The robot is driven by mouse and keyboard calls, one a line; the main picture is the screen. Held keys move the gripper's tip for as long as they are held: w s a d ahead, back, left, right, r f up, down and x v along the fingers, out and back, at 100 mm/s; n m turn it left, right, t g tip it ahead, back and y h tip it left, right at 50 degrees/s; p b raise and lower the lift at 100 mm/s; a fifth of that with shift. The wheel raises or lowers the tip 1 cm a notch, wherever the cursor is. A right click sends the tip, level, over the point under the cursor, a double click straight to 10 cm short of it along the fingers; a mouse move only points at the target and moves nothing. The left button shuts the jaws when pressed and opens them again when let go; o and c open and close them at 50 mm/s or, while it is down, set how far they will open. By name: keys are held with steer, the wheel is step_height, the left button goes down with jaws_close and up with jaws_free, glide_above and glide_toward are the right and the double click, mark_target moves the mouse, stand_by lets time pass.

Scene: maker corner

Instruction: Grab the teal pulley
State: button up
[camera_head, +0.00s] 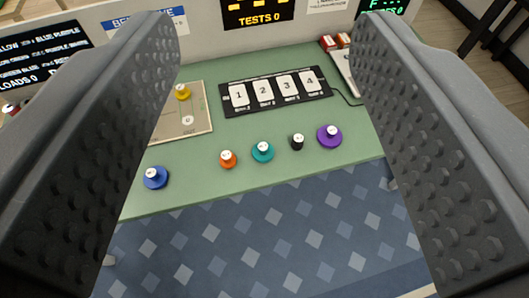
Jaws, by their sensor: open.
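The teal pulley (262,153) sits on the green bench top near its front edge, between an orange pulley and a small black one. It is a round disc with a pale top that bears a mark too small to read. My gripper (270,150) is open, with its two dark, dimpled fingers wide apart at the left and right of the picture. Nothing is held between them. The teal pulley shows in the gap between the fingers, some way beyond and below them.
On the green bench (230,195) stand an orange pulley (228,160), a black one (297,142), a purple one (330,137) and a blue one (155,179). A yellow one (183,93) is on a tan board (196,117). A numbered button panel (275,107) lies behind. Blue patterned floor is in front.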

mark_target(263, 152)
steer(key=shift+o, duration=0.2)
stand_by(0.3)
steer(key=w+f+b, duration=0.1)
steer(key=w+f, duration=0.5)
steer(key=f, duration=0.3)
steer(key=w+f+g+b, duration=0.1)
steer(key=w+f, duration=0.4)
steer(key=f, duration=0.3)
steer(key=w+f+b, duration=0.1)
steer(key=w+f, duration=0.5)
steer(key=f, duration=0.3)
step_height(263, 152, down, 31)
steer(key=w+b, duration=0.2)
steer(key=shift+g, duration=0.5)
steer(key=b+x, duration=0.1)
steer(key=x, duration=0.3)
steer(key=b+x, duration=0.1)
steer(key=x, duration=0.2)
steer(key=shift+w+a+f, duration=0.15)
steer(key=shift+w+f, duration=0.1)
steer(key=shift+f, duration=0.15)
steer(key=shift+w+b, duration=0.35)
steer(key=shift+w, duration=0.55)
steer(key=shift+b+x, duration=0.65)
steer(key=shift+x, duration=1.3)
steer(key=shift+a+r, duration=0.1)
steer(key=shift+r, duration=0.05)
